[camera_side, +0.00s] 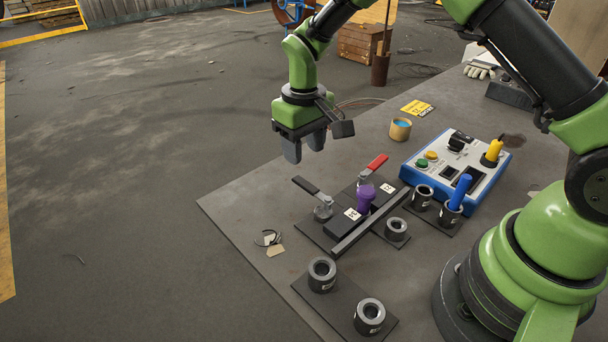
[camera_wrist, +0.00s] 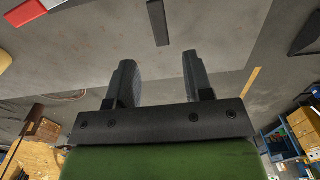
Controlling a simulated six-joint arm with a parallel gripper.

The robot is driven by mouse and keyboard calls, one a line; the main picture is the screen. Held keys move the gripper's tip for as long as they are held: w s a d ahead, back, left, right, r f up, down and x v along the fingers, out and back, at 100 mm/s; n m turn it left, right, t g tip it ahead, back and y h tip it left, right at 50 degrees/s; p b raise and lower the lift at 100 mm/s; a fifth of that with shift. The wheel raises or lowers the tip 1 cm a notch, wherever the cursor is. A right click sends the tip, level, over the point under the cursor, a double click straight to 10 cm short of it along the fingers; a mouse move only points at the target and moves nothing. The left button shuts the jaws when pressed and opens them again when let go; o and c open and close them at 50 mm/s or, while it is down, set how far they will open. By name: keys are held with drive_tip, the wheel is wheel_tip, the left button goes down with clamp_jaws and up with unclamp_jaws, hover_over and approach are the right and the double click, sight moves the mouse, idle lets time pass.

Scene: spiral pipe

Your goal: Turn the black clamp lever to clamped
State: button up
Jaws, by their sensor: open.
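The black clamp lever (camera_side: 306,186) sits at the left of the fixture plate on the table, its handle slanting up and left from a grey clamp body (camera_side: 323,209). In the wrist view, a dark bar (camera_wrist: 158,22) that looks like this handle shows at the top, ahead of the fingers. My gripper (camera_side: 304,147) is open and empty above the lever, apart from it; its two fingers also show in the wrist view (camera_wrist: 157,62). A red lever (camera_side: 377,162) stands to the right, with a purple part (camera_side: 365,196) near it.
A long dark bar (camera_side: 370,219) crosses the fixture. Black ring holders (camera_side: 322,274) stand in front and to the right. A blue control box (camera_side: 458,165) with a yellow knob lies at right; a blue peg (camera_side: 459,190) stands before it. Bare table (camera_side: 244,212) lies left.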

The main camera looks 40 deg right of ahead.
sight(304, 182)
wheel_tip(304, 182, down, 7)
drive_tip(key=shift+f, duration=0.1)
idle(0.3)
clamp_jaws()
